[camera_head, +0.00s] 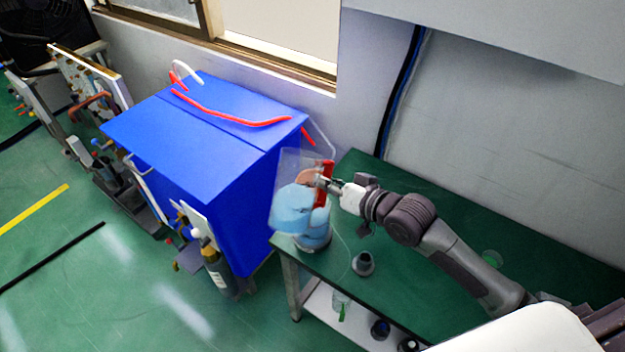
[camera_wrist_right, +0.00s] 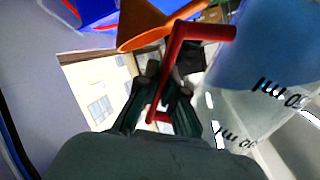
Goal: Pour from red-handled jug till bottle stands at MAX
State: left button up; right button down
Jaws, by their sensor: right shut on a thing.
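The clear jug (camera_head: 288,164) with a red handle (camera_head: 325,188) is held up at the table's left end, with blue liquid inside. My right gripper (camera_head: 328,184) is shut on the handle; the handle (camera_wrist_right: 192,32) and graduated jug wall (camera_wrist_right: 262,88) also show in the right wrist view. The jug looks tilted. An orange funnel (camera_wrist_right: 150,24) is beside the handle in that view. A bottle (camera_head: 314,241) stands below the jug, its upper part largely hidden. I cannot make out its level, its MAX mark or a stream. My left gripper is out of view.
A small dark grey cone-shaped piece (camera_head: 362,264) stands on the green table (camera_head: 425,285). A large blue cabinet (camera_head: 220,160) is close on the left, with a red tube (camera_head: 230,117) on top. The table's middle is mostly clear; the wall is behind it.

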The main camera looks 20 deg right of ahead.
aim_at(321, 172)
jog(key=shift+s+a+f+n+t, duration=0.15)
jog(key=shift+s+n+t, duration=0.15)
jog(key=shift+t, duration=0.1)
jog(key=shift+s+a+r+n+t, duration=0.15)
jog(key=shift+r+n+t, duration=0.3)
jog(key=shift+r, duration=0.35)
jog(key=shift+s+a+n+t+b, duration=0.4)
jog(key=shift+n+t+b, duration=0.15)
jog(key=shift+n+b, duration=0.4)
notch_tip(321, 172, up, 2)
jog(key=shift+a+n+p, duration=0.1)
jog(key=shift+n+p, duration=0.3)
jog(key=shift+p, duration=0.35)
jog(key=shift+r+n+t, duration=0.4)
jog(key=shift+r+t, duration=0.1)
jog(key=shift+r, duration=0.35)
jog(key=shift+s+r, duration=0.15)
jog(key=shift+r, duration=0.1)
jog(key=shift+p, duration=0.3)
